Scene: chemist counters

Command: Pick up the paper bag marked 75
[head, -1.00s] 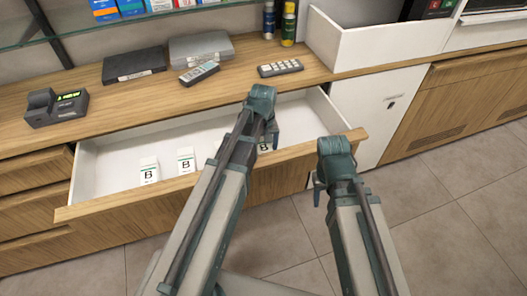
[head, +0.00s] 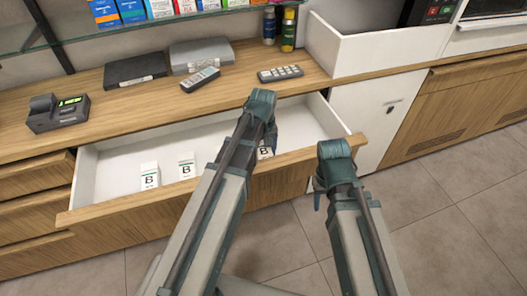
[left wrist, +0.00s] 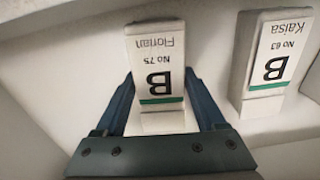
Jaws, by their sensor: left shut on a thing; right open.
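The paper bag marked 75 (left wrist: 155,72) is white with a green stripe, a large B and the name Florian, upside down in the left wrist view. My left gripper (left wrist: 165,105) is shut on it, one finger on each side. In the head view my left gripper (head: 267,143) is low inside the open drawer. A bag (head: 265,153) shows partly beside its fingers there, its number too small to read. My right gripper (head: 318,195) is open and empty in front of the drawer's right end.
The white bag marked 63, Kaisa (left wrist: 278,62), stands beside the held one. Other white bags (head: 149,176) (head: 187,166) stand left in the open drawer (head: 100,160).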

